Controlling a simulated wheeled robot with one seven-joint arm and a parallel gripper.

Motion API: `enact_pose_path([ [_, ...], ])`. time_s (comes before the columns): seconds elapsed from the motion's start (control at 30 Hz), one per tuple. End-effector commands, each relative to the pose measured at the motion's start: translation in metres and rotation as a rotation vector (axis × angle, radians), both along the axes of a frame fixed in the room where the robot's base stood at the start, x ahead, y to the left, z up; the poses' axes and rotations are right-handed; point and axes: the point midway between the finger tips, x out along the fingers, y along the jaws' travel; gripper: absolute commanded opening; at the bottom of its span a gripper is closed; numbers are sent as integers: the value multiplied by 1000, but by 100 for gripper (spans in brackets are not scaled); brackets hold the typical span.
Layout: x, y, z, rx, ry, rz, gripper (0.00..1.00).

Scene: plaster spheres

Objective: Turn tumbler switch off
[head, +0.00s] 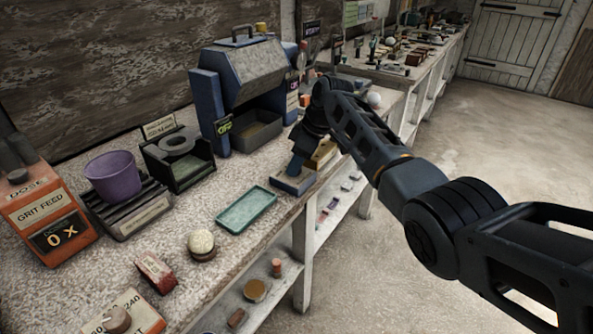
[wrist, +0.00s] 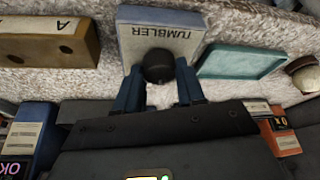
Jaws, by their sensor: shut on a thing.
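The tumbler switch is a small blue-grey box (head: 293,188) near the bench's front edge. In the wrist view its top plate (wrist: 160,38) reads TUMBLER upside down, and a round black knob (wrist: 158,68) stands at its near side. My gripper (head: 296,165) reaches down to the box from above. In the wrist view its two blue fingers (wrist: 159,88) flank the knob and are shut on it. The fingers and wrist hide the knob in the head view. The blue tumbler machine (head: 245,75) stands behind, with a small green-lettered sign on its front.
A teal tray (head: 246,208) lies close left of the switch, and a wooden block (wrist: 45,38) marked A lies on its other side. A pale sphere (head: 201,242), purple cup (head: 113,176) and orange grit feed box (head: 48,215) stand further left. Open floor lies right.

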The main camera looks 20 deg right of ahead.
Motion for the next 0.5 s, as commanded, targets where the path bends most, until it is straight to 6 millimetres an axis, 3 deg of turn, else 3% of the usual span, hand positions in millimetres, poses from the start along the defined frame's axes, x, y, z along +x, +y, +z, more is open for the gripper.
enact_pose_path([
  [0.5, 3, -1, -3, 0, -2, 383, 8],
])
